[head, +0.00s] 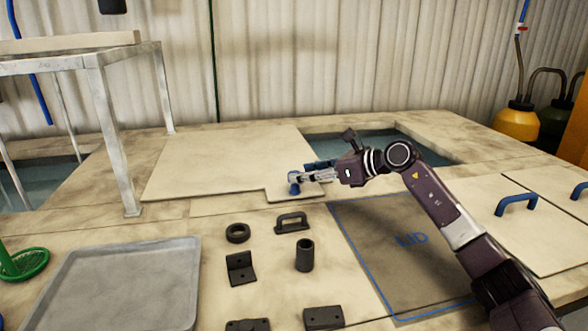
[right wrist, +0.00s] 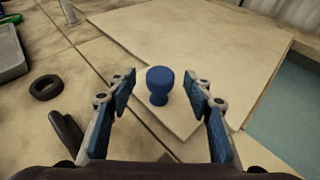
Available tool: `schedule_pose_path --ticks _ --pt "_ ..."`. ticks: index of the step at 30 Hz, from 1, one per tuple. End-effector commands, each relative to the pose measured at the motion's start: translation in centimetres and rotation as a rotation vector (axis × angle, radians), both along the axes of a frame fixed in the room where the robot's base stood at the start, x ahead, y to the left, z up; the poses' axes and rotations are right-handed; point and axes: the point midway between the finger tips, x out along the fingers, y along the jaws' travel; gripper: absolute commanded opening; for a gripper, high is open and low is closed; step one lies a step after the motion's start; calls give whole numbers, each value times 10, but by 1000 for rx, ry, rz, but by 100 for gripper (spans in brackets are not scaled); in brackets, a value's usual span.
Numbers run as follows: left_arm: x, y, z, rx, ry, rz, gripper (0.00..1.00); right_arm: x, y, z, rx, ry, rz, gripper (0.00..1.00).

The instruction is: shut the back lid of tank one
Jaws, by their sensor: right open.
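The back lid (head: 215,160) is a large flat beige panel with a notched front corner. It lies on the tank top, left of an uncovered opening (head: 435,150) with dark teal inside. In the right wrist view the lid (right wrist: 210,40) has the opening (right wrist: 290,125) at its right. A blue knob (right wrist: 160,80) stands upright on the lid's corner tab. My right gripper (head: 308,177) is open at the knob. In the right wrist view, the blue-padded fingers stand on either side of the knob with gaps showing. My left gripper is out of view.
A metal-legged stand (head: 110,130) rises at the left. A grey tray (head: 125,285) and several dark parts, including a ring (head: 237,233), lie in front. A blue-outlined area marked LID (head: 400,260) is bare. Blue-handled lids (head: 535,225) lie at the right.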

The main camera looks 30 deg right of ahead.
Motion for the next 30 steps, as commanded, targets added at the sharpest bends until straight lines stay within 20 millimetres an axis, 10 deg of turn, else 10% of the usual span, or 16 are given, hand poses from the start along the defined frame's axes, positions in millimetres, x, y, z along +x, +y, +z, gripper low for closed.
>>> schedule_pose_path --ticks 17,30 --pt "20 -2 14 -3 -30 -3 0 28 17 -14 0 0 0 47" --pt "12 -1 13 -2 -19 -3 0 28 16 -13 0 0 -1 1"
